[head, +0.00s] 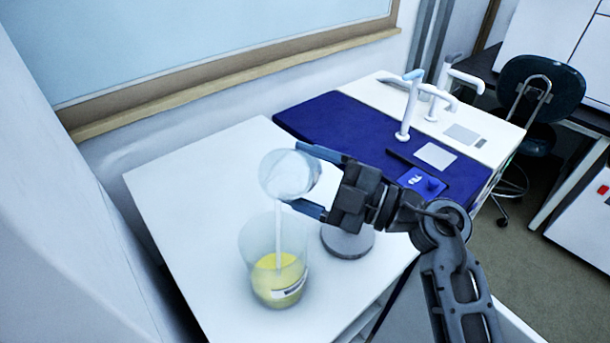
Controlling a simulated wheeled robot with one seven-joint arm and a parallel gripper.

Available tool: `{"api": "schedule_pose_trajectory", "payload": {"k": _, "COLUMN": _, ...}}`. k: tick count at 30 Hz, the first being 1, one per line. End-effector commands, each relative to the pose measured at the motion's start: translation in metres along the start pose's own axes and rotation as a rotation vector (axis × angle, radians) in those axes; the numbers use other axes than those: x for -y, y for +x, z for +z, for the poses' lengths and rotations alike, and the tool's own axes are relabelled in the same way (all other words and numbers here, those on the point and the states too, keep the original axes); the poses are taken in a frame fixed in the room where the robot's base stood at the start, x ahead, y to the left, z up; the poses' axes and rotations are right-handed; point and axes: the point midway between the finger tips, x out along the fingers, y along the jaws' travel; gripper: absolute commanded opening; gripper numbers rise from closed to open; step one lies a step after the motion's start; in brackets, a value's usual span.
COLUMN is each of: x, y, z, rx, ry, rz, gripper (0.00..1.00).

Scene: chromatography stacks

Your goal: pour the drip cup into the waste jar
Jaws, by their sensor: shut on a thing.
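The drip cup (284,176), a clear cup with whitish contents, is held tilted above the waste jar. My gripper (312,180) is shut on the cup, with one blue-tipped finger on each side. A thin pale stream runs from the cup down into the jar. The waste jar (262,238) is a wide clear beaker with a white label, standing upright on the white table. Yellow liquid (279,275) fills its lower part. How much is left in the cup is hard to tell.
A round grey disc (347,242) lies on the white table (190,200) just right of the jar, partly under my gripper. A blue mat (340,125) with white tap-like fixtures (408,105) is behind. The table left of the jar is clear.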

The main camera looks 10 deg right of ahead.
Motion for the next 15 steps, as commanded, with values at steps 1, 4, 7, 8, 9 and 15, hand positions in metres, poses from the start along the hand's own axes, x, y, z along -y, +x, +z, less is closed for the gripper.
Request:
{"api": "schedule_pose_trajectory", "payload": {"k": 1, "x": 0.0003, "y": -0.0002, "z": 0.0004, "rx": -0.004, "ry": -0.023, "rz": 0.001, "gripper": 0.35}}
{"api": "schedule_pose_trajectory", "payload": {"k": 4, "x": -0.0002, "y": 0.0001, "z": -0.0005, "rx": -0.007, "ry": -0.044, "rz": 0.001, "gripper": 0.35}}
{"api": "schedule_pose_trajectory", "payload": {"k": 7, "x": -0.0003, "y": 0.0002, "z": -0.0008, "rx": -0.007, "ry": -0.043, "rz": 0.001, "gripper": 0.35}}
{"api": "schedule_pose_trajectory", "payload": {"k": 8, "x": -0.0003, "y": 0.0002, "z": -0.0008, "rx": -0.007, "ry": -0.043, "rz": 0.001, "gripper": 0.35}}
{"api": "schedule_pose_trajectory", "payload": {"k": 9, "x": -0.0003, "y": 0.0002, "z": -0.0008, "rx": -0.007, "ry": -0.044, "rz": 0.001, "gripper": 0.35}}
{"api": "schedule_pose_trajectory", "payload": {"k": 15, "x": 0.001, "y": 0.0002, "z": -0.0008, "rx": -0.016, "ry": -0.105, "rz": 0.001, "gripper": 0.35}}
